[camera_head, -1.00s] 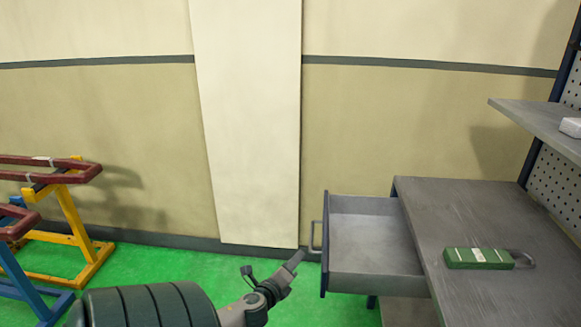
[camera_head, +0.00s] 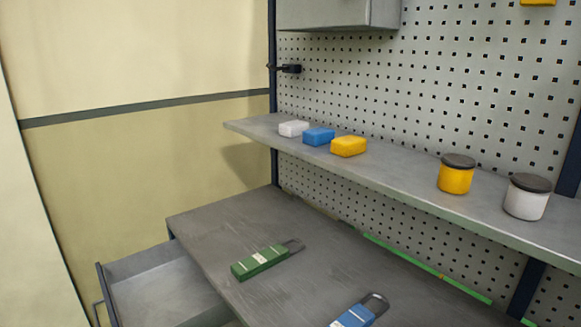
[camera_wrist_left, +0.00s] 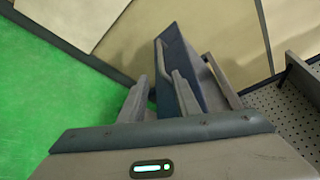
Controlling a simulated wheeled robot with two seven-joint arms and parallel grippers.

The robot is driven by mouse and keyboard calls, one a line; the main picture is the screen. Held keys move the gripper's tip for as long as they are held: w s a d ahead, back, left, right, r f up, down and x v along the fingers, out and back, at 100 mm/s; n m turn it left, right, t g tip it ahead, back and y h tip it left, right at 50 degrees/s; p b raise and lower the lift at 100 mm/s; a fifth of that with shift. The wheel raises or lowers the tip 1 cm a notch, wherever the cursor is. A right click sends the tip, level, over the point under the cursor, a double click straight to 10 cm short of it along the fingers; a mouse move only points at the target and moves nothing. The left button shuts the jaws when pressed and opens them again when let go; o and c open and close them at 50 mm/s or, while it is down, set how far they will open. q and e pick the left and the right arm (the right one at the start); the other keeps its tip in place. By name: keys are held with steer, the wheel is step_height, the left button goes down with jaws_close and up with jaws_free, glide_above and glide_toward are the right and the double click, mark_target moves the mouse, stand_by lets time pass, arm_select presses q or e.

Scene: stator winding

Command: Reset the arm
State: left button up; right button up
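My left gripper (camera_wrist_left: 160,95) shows in the left wrist view with its two fingers apart and nothing visible between them. Beyond the fingers is the open drawer (camera_wrist_left: 182,65) with its dark blue front and bar handle. I cannot tell whether a finger touches it. In the head view, the drawer (camera_head: 160,290) stands pulled out at the lower left, under the grey workbench (camera_head: 215,225), and looks empty. Neither gripper shows in the head view. My right gripper is in neither current view.
The shelf (camera_head: 395,185) above holds white, blue and yellow blocks and two lidded jars. A pegboard (camera_head: 450,80) stands behind. Green floor (camera_wrist_left: 45,85) is clear left of the drawer.

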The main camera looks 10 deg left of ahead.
arm_select(q)
steer(key=s+d+f+n+g+h, duration=0.1)
steer(key=s+d+f+n+g, duration=0.2)
steer(key=f, duration=0.7)
steer(key=s+d+f+n+g+h, duration=0.15)
steer(key=s+d+f, duration=0.35)
steer(key=f, duration=0.6)
steer(key=s+d+f+n+g+h, duration=0.1)
steer(key=s+d+f+n+h, duration=0.3)
steer(key=f, duration=0.6)
steer(key=s+d+f+n+g, duration=0.1)
steer(key=s+d+f+n, duration=0.1)
steer(key=s+d+f, duration=0.3)
steer(key=s+d+f+n+g+h, duration=0.1)
steer(key=s+d+f+n, duration=0.2)
steer(key=d, duration=0.9)
steer(key=s+d+f+n+g+h, duration=0.1)
steer(key=s+d+f+n+g, duration=0.1)
steer(key=s+d+f, duration=0.6)
steer(key=shift+d+f, duration=0.6)
steer(key=shift+f, duration=0.65)
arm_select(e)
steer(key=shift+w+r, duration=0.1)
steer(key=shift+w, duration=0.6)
arm_select(q)
steer(key=shift+s, duration=0.1)
